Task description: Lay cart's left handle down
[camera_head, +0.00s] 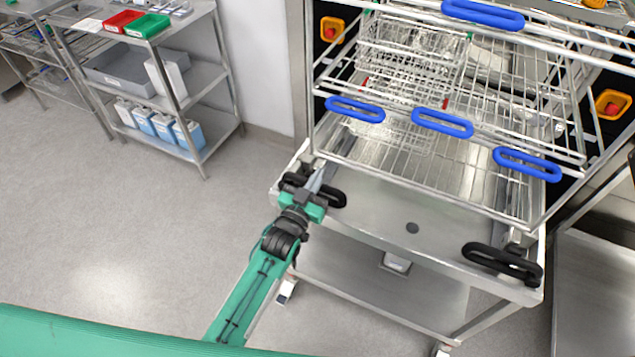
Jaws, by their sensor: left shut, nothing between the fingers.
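The steel cart (375,215) stands in front of the open washer, with two black loop handles on its near edge. The cart's left handle (334,197) is partly hidden behind my gripper, and I cannot tell whether it is raised or lying flat. My left gripper (316,181) is shut and empty, right over the left handle; contact is unclear. The cart's right handle (502,263) is at the near right corner, clear of my arm. My right gripper is not in view.
A wire rack with blue handles (442,122) sits above the cart and extends into the washer. Yellow-and-red buttons (613,104) flank the washer opening. A steel shelf (205,78) with bins and bottles stands at upper left. The floor (120,220) at left is clear.

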